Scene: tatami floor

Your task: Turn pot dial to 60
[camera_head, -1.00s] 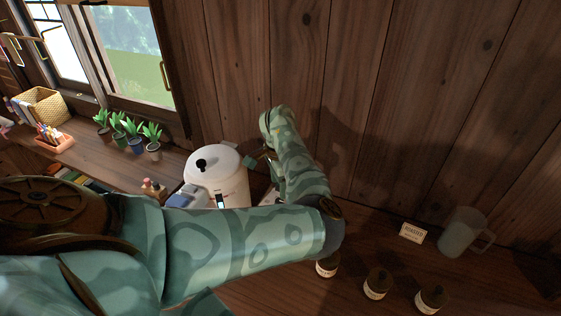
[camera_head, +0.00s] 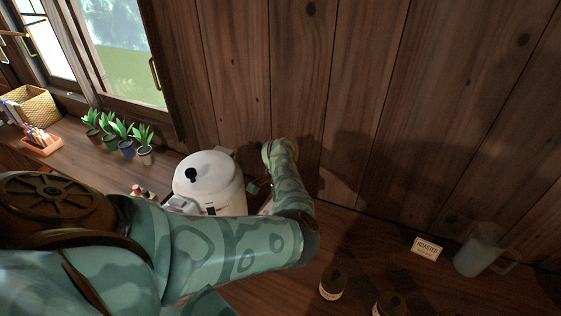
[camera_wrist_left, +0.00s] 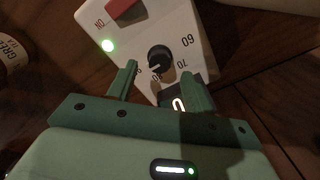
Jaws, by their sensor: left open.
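The white pot (camera_head: 208,178) with a black lid knob stands on the wooden counter by the wall. In the left wrist view, its white panel (camera_wrist_left: 187,33) carries a round black dial (camera_wrist_left: 160,57) with printed numbers around it; 60 and 70 are readable. A light mark on the dial faces the lower left of that view, away from the 60. My left gripper (camera_wrist_left: 160,85) is open, its fingers apart just short of the dial, with nothing between them. In the head view my arm hides the pot's lower part, and the dial does not show. My right gripper is not in view.
The panel also has a red switch (camera_wrist_left: 124,8) and a lit green lamp (camera_wrist_left: 108,46). Potted plants (camera_head: 120,135) stand left of the pot. The wooden wall is close behind.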

